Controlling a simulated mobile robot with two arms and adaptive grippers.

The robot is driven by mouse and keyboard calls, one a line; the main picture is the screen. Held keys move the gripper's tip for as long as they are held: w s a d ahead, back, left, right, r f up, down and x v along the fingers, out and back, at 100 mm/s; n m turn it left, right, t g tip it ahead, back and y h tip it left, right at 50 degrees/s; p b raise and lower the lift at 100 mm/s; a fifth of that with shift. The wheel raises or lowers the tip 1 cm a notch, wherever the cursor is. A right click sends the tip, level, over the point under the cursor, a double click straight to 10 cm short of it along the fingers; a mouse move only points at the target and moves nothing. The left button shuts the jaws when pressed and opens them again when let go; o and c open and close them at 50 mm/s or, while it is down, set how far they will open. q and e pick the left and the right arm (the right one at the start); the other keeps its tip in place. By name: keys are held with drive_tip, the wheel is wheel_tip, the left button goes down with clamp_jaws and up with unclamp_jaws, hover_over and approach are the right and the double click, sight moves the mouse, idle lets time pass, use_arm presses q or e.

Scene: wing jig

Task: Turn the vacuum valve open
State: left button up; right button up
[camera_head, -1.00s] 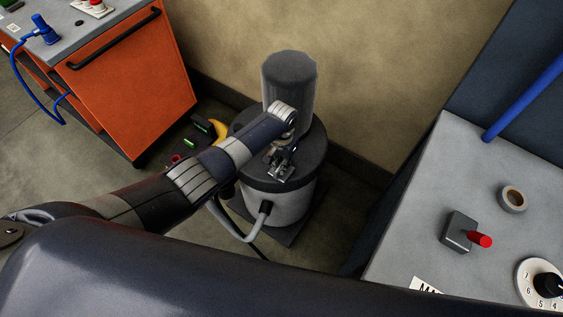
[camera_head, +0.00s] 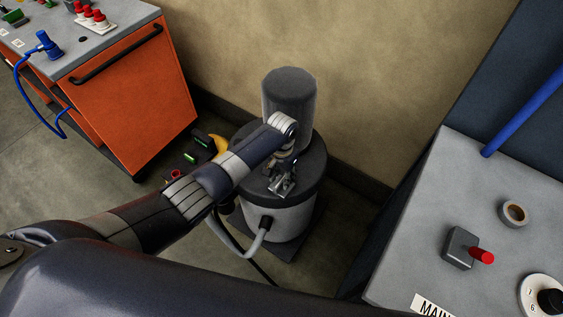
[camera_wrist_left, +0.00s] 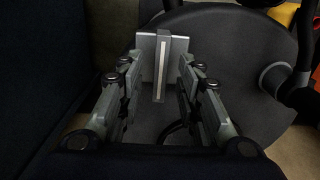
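My left gripper (camera_head: 280,183) reaches down over the dark lid of a grey drum-shaped unit (camera_head: 275,218), close to its front edge. A dark cylinder (camera_head: 289,95) stands on the lid behind the gripper. In the left wrist view the gripper (camera_wrist_left: 160,75) is open. A small grey metal block with a pale upright bar (camera_wrist_left: 161,65) shows between and just beyond its fingertips, with gaps at both sides. I cannot tell for sure whether this is the vacuum valve. The wrist hides part of the lid in the head view. My right gripper is not in view.
An orange cabinet (camera_head: 135,100) stands at the left. A grey-topped bench (camera_head: 415,225) at the right carries a tape ring (camera_head: 513,213), a red-handled lever box (camera_head: 461,247) and a dial (camera_head: 541,296). A hose (camera_head: 262,238) runs from the drum's side. The wall is close behind.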

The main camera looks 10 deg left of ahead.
sight(281, 180)
use_arm(q)
wheel_tip(281, 180, up, 10)
idle(0.4)
idle(0.4)
